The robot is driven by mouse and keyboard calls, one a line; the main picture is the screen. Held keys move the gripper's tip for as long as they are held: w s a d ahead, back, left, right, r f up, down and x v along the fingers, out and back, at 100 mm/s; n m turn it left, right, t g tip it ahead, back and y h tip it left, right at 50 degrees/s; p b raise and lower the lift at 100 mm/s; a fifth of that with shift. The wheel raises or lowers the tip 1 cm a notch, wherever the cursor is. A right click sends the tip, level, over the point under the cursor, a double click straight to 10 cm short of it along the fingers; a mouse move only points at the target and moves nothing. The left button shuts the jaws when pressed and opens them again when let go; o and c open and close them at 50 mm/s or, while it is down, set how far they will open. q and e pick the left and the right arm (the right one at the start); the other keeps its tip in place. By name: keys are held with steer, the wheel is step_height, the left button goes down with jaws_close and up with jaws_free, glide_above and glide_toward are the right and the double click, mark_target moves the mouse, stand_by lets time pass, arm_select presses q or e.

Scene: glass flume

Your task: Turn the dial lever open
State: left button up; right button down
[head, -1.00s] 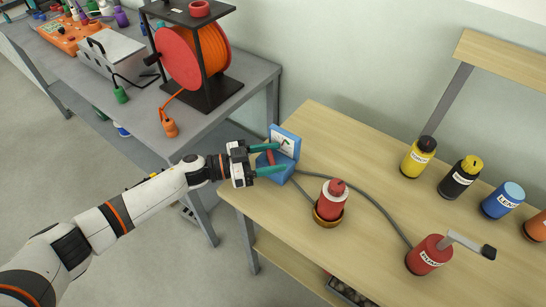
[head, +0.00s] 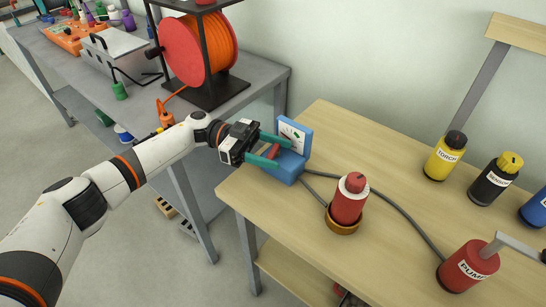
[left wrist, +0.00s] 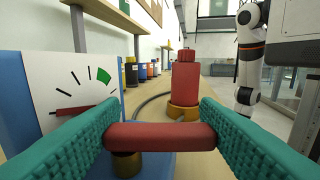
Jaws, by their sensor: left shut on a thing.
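The blue dial box (head: 289,168) stands at the left corner of the wooden table, with an upright white dial face (head: 291,137). The face also shows in the left wrist view (left wrist: 75,83), with black ticks, a green mark at upper right and a red needle lying nearly level. My left gripper (head: 269,152) has its teal fingers on either side of the red dial lever (left wrist: 160,135). In the left wrist view the lever spans between both fingertips, level, above a brass hub (left wrist: 126,165). My right gripper does not show.
A red bottle (head: 349,199) stands in a brass ring right of the dial, with a grey hose behind it. A red pump (head: 468,266) and several labelled bottles stand farther right. A grey bench (head: 240,92) with an orange reel (head: 207,50) is at the back left.

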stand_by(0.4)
arm_select(q)
steer(key=o, duration=1)
steer(key=shift+a, duration=0.1)
